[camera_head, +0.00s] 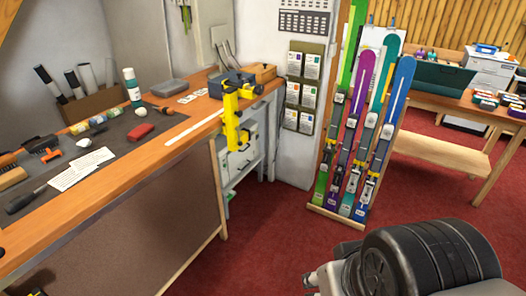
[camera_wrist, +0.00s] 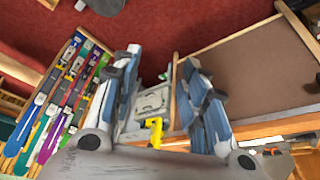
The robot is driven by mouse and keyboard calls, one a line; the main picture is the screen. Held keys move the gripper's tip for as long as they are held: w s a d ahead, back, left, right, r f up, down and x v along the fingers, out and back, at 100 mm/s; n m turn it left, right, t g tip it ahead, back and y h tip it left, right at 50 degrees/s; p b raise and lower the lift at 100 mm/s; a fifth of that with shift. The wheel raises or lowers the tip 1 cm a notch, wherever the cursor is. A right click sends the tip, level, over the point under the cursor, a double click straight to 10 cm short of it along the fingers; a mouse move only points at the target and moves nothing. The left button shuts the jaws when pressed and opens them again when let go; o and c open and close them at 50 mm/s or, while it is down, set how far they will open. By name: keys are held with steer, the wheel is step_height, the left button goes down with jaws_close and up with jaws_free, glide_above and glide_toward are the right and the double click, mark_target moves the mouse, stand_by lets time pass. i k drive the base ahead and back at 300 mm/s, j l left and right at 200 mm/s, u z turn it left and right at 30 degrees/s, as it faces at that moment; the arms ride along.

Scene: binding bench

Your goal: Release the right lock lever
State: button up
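A yellow clamp-like fixture (camera_head: 232,118) with dark parts hangs on the front edge at the right end of the workbench (camera_head: 120,178). A dark blue-grey vise-like block (camera_head: 232,82) sits just behind it. I cannot tell which part is the right lock lever. In the wrist view, a yellow piece (camera_wrist: 156,129) shows low between the fingers, partly hidden by my gripper. My gripper (camera_wrist: 159,60) is open, with nothing between its fingertips, and looks apart from the fixture. My gripper does not show in the head view.
The bench top holds a red block (camera_head: 141,131), a green-white bottle (camera_head: 132,86), a grey tray (camera_head: 171,88) and several hand tools. Skis stand in a rack (camera_head: 334,216) right of the bench. A second table (camera_head: 452,103) stands farther right. Red carpet (camera_head: 250,240) before the bench is clear.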

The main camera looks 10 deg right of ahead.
mark_target(240, 143)
steer(key=i+u, duration=0.2)
steer(key=i, duration=0.3)
steer(key=i+j, duration=0.1)
steer(key=i, duration=0.3)
steer(key=i+j, duration=0.1)
steer(key=i, duration=0.3)
steer(key=i+j+z, duration=0.1)
steer(key=i, duration=0.35)
steer(key=i+l, duration=0.8)
steer(key=l, duration=0.2)
